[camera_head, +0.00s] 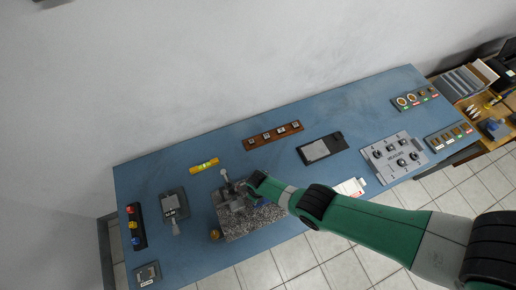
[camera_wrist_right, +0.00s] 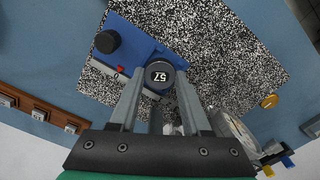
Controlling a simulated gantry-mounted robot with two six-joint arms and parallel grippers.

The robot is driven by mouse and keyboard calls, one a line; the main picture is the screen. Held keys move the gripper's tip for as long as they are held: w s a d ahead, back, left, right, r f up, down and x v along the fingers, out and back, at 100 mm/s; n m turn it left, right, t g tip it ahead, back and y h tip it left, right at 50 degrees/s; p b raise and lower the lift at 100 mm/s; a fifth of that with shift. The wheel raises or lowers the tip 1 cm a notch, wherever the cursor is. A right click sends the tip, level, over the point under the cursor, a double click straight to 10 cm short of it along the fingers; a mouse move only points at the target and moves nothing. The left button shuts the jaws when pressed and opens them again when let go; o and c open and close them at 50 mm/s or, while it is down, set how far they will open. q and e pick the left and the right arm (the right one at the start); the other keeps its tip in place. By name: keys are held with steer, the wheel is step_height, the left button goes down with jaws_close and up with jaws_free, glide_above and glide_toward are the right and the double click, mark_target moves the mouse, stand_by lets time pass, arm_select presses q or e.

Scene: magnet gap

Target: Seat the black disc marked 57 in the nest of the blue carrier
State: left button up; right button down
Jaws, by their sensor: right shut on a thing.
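The black disc marked 57 (camera_wrist_right: 160,74) is between the fingertips of my right gripper (camera_wrist_right: 160,98), which is shut on it; its number faces the wrist camera. The blue carrier (camera_wrist_right: 145,42) lies on the speckled plate, with a black knob (camera_wrist_right: 107,41) at one end and a small red mark beside it. The disc overlaps the carrier's near end in the wrist view; I cannot tell whether it touches it. The nest is not visible, possibly hidden by the disc. In the head view the carrier (camera_head: 263,203) is mostly covered by my right arm. My left gripper is not in view.
The speckled plate (camera_wrist_right: 235,60) rests on the blue bench (camera_head: 220,140). A dial gauge (camera_wrist_right: 232,128) stands close to the right finger. A brass-coloured knob (camera_wrist_right: 269,101) is at the plate's edge. A brown strip (camera_head: 272,135) and a black-framed grey panel (camera_head: 322,148) lie behind.

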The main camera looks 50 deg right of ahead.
steer(key=shift+f, duration=0.2)
stand_by(0.4)
steer(key=shift+c, duration=1.4)
jaws_free()
steer(key=c, duration=0.5)
steer(key=shift+r, duration=0.1)
step_height(320, 180, up, 4)
steer(key=p, duration=0.4)
steer(key=shift+r, duration=0.25)
steer(key=shift+f, duration=0.1)
